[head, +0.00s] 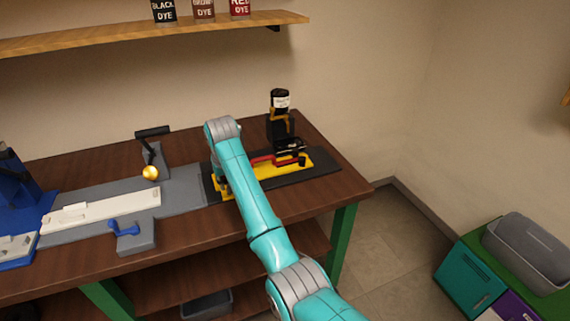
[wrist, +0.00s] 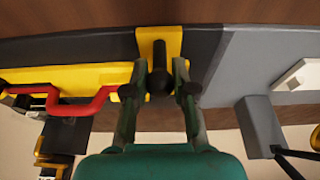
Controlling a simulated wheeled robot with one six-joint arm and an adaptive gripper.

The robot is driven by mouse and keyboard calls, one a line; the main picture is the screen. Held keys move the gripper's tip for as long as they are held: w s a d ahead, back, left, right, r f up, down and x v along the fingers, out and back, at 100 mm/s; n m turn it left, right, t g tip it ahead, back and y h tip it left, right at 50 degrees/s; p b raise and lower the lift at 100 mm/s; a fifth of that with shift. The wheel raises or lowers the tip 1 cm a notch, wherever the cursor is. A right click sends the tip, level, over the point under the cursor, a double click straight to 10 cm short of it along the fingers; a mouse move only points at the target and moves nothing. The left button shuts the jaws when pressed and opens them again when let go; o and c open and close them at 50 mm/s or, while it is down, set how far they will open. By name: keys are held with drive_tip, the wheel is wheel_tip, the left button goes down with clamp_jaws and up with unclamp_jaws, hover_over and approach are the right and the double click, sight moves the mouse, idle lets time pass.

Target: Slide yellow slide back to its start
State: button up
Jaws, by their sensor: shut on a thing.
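The yellow slide (head: 290,174) lies along a dark base plate (head: 322,171) at the right end of the bench, with a red bar on top. In the wrist view the yellow slide (wrist: 92,77) runs left from the fingers, and a yellow bracket with a black knob (wrist: 160,84) is at its right end. My gripper (wrist: 160,78) has its two fingers shut on this knob, one on each side. Whether bracket and slide are one piece is hard to tell. In the head view my arm hides the middle of the slide and most of the gripper.
A shelf (head: 120,33) hangs above.

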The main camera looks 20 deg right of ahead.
drive_tip(key=shift+a, duration=2.7)
drive_tip(key=shift+o, duration=0.8)
drive_tip(key=shift+a, duration=0.2)
drive_tip(key=o, duration=0.7)
drive_tip(key=shift+a, duration=0.1)
